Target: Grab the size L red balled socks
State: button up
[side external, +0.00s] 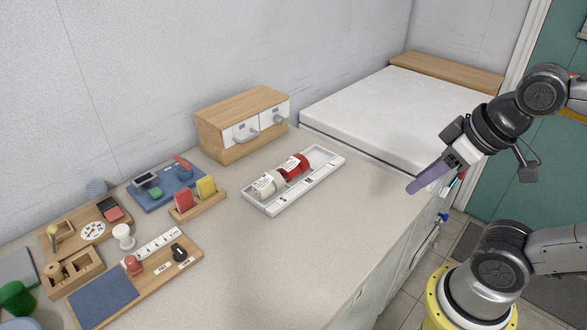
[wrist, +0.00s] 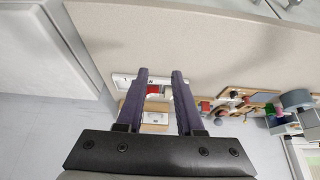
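The white tray (side external: 324,163) lies on the counter and holds rolled socks in a row. A red balled sock bundle (side external: 302,160) with a pale label sits near the tray's middle. Its size letter is too small to read. A cream bundle (side external: 264,187) with a label lies beside it, toward the front left. My gripper (side external: 412,189) is raised off to the right of the tray, beyond the counter's edge, apart from the socks. In the wrist view its purple fingers (wrist: 160,73) are spread with nothing held. Red (wrist: 153,89) shows between them, far off.
A wooden drawer box (side external: 235,125) with white drawer fronts stands behind the tray. Several wooden and blue activity boards (side external: 105,296) fill the counter's left side. A white mattress-like slab (side external: 375,105) lies behind. The counter right of the tray (side external: 375,195) is clear.

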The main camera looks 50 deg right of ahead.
jog(key=o, duration=0.9)
jog(key=shift+o, duration=0.2)
jog(key=w+r+g, duration=0.2)
jog(key=w+r, duration=0.9)
jog(key=w, duration=0.2)
jog(key=g, duration=0.3)
send_over(295, 163)
notch_tip(295, 163, down, 10)
jog(key=shift+g, duration=0.3)
notch_tip(295, 163, down, 9)
jog(key=shift+d+f, duration=0.1)
jog(key=shift+d, duration=0.05)
jog(key=shift+f, duration=2.95)
